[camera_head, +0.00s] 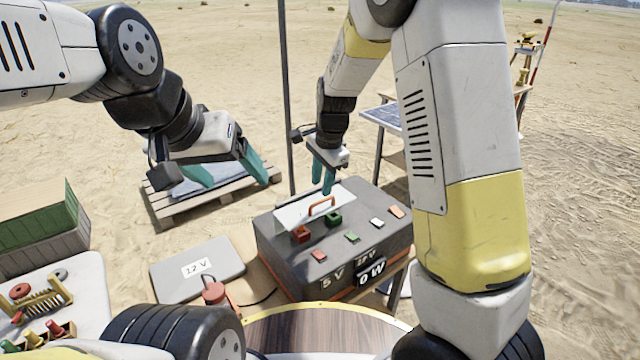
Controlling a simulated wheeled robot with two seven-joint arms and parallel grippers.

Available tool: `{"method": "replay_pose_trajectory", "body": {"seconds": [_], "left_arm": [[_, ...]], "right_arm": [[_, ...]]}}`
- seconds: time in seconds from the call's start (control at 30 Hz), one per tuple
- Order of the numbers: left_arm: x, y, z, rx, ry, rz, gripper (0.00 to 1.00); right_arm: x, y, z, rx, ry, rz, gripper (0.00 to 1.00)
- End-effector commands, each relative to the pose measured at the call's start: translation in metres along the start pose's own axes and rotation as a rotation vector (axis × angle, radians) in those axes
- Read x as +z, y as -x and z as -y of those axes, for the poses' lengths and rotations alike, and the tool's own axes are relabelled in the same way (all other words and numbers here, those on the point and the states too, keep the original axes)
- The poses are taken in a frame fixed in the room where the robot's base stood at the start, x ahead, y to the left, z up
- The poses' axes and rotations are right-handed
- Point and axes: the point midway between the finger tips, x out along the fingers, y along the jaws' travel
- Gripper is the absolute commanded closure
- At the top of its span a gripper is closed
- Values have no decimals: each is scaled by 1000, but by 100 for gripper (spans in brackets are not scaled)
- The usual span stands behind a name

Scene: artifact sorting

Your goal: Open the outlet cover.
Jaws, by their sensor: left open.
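The power box (284,259) is a dark grey case on a small table, with "5 V" and "0 W" labels on its front. A pale, see-through outlet cover (291,214) with an orange handle (322,204) lies over the back left of its top; I cannot tell whether it is raised at all. A red socket (300,234) and a green socket (333,219) show at its front edge. My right gripper (323,189) points down just above the handle, its teal fingers close together; contact is unclear. My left gripper (232,178) is open and empty, left of the box.
A grey "12 V" panel (198,268) lies left of the box, with a red plug (213,292) and cable in front. A wooden pallet (165,211) is behind. A green crate (40,222) and a parts tray stand at the left. A pole (285,80) rises behind the box.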

Motion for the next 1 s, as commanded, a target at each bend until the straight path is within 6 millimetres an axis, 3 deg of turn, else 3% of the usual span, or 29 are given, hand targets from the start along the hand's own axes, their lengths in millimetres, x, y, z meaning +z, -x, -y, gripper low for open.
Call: {"method": "replay_pose_trajectory", "body": {"seconds": [0.1, 0.3, 0.67, 0.7, 0.87, 1.0], "left_arm": [[0, 0, 0, 0, 0, 0, 22], [0, 0, 0, 0, 0, 0, 22], [0, 0, 0, 0, 0, 0, 22], [0, 0, 0, 0, 0, 0, 22], [0, 0, 0, 0, 0, 0, 22], [0, 0, 0, 0, 0, 0, 22]], "right_arm": [[0, -22, -2, 5, 1, 1, 67], [0, -47, -1, 4, 3, 1, 67], [0, -55, -1, 0, 3, 1, 67], [0, -55, -1, 0, 3, 1, 69], [0, -55, -1, 0, 3, 1, 100], [0, -55, -1, 0, 3, 1, 100]]}}
